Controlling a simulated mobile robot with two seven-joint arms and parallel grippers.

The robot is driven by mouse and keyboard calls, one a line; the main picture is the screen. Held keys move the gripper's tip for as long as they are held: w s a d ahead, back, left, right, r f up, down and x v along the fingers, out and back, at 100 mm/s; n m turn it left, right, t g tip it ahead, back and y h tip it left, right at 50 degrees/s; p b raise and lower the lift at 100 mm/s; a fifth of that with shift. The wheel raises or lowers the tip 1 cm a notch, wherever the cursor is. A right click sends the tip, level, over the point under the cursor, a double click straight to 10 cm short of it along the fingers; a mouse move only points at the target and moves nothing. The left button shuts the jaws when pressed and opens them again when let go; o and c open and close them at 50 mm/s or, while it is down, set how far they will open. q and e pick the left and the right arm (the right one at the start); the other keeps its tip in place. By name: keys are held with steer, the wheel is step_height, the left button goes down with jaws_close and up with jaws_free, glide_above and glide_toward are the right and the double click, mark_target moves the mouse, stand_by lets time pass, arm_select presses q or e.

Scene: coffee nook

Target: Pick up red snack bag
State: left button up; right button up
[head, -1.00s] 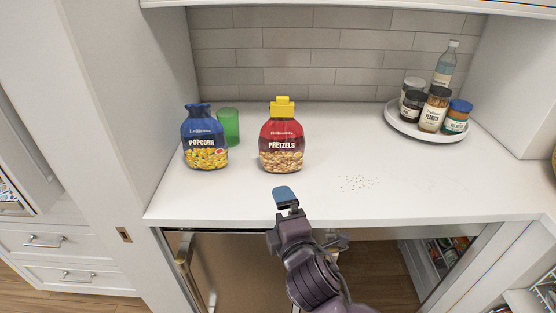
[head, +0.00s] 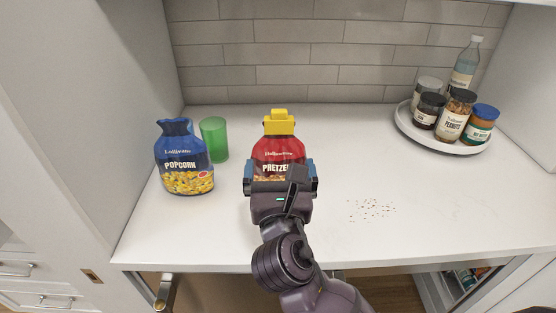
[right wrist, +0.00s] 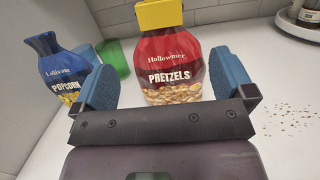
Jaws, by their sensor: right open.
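The red snack bag (head: 279,148), labelled PRETZELS with a yellow clip (head: 279,122) on top, stands upright on the white counter in the head view. My right gripper (head: 281,172) is in front of it and hides its lower part. In the right wrist view the red bag (right wrist: 172,68) stands between and beyond the two blue fingers of my right gripper (right wrist: 165,82). The fingers are spread wide, with nothing held between them. I cannot tell from the pictures whether a finger touches the bag. My left gripper is not in view.
A blue popcorn bag (head: 184,160) and a green cup (head: 214,139) stand to the left. A round white tray (head: 405,123) with several jars and a bottle is at the back right. Crumbs (head: 371,210) lie on the clear counter (head: 440,200) to the right.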

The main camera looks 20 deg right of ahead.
mark_target(279, 134)
steer(key=x, duration=0.5)
steer(key=shift+w, duration=0.15)
steer(key=shift+w+d, duration=0.15)
steer(key=shift+w, duration=0.2)
steer(key=x, duration=0.4)
steer(key=shift+w+d, duration=0.15)
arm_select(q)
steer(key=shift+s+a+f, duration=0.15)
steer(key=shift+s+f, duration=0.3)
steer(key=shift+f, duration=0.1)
arm_select(e)
steer(key=shift+w+d, duration=0.1)
steer(key=shift+w, duration=0.2)
